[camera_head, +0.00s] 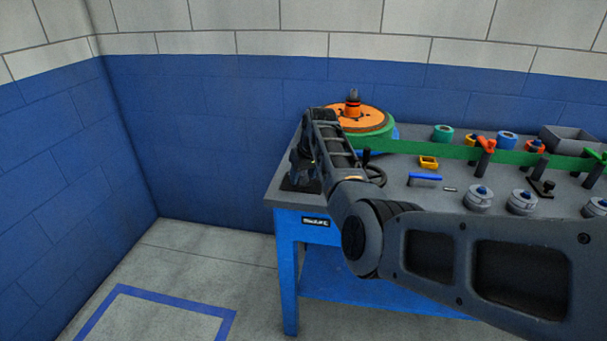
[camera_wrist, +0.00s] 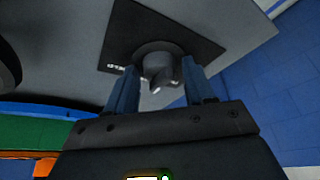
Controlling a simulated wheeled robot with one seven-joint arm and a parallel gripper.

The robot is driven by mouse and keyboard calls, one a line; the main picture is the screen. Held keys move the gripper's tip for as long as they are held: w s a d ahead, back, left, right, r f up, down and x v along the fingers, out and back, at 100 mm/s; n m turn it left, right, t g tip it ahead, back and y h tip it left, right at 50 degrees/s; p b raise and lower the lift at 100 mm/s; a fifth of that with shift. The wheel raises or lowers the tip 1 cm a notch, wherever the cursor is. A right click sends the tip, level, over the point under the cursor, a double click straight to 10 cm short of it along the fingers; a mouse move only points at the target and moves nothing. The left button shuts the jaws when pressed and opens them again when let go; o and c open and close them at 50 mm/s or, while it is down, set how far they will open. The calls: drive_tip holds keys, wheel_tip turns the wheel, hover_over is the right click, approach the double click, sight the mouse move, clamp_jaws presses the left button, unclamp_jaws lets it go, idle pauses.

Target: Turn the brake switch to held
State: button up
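The brake switch is a dark grey round knob (camera_wrist: 160,66) on a black square plate (camera_wrist: 185,40) in the wrist view. Partly hidden white lettering (camera_wrist: 115,69) shows on the plate, left of the knob. The two blue fingers of my gripper (camera_wrist: 160,88) stand apart, one on each side of the knob, with a gap showing beside it. I cannot tell whether either finger touches it. In the head view my gripper (camera_head: 303,170) points down over the black plate (camera_head: 290,186) at the bench's left corner. My arm hides the knob there.
The grey bench (camera_head: 400,195) has blue legs. An orange and green reel (camera_head: 365,118) sits behind my wrist, with a green strip (camera_head: 430,150) running right. A dark handwheel (camera_head: 376,175) is close to my forearm. Several rollers and clamps fill the right side.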

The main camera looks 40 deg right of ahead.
drive_tip(key=c, duration=0.8)
drive_tip(key=shift+a+m, duration=0.1)
drive_tip(key=shift+m, duration=0.3)
drive_tip(key=m+h, duration=0.1)
drive_tip(key=m, duration=0.2)
drive_tip(key=shift+w+m+g+h, duration=0.1)
drive_tip(key=shift+m+g+h, duration=0.2)
drive_tip(key=shift+m+h, duration=0.1)
drive_tip(key=m+g+b, duration=0.1)
drive_tip(key=m+b, duration=0.1)
drive_tip(key=m, duration=0.1)
drive_tip(key=shift+a+f+h, duration=0.1)
drive_tip(key=shift+h, duration=0.3)
drive_tip(key=shift+m+b, duration=0.55)
drive_tip(key=shift+m, duration=0.45)
drive_tip(key=shift+m+g, duration=0.3)
drive_tip(key=shift+g, duration=0.1)
drive_tip(key=o, duration=1)
drive_tip(key=shift+w, duration=0.1)
drive_tip(key=shift+r, duration=0.25)
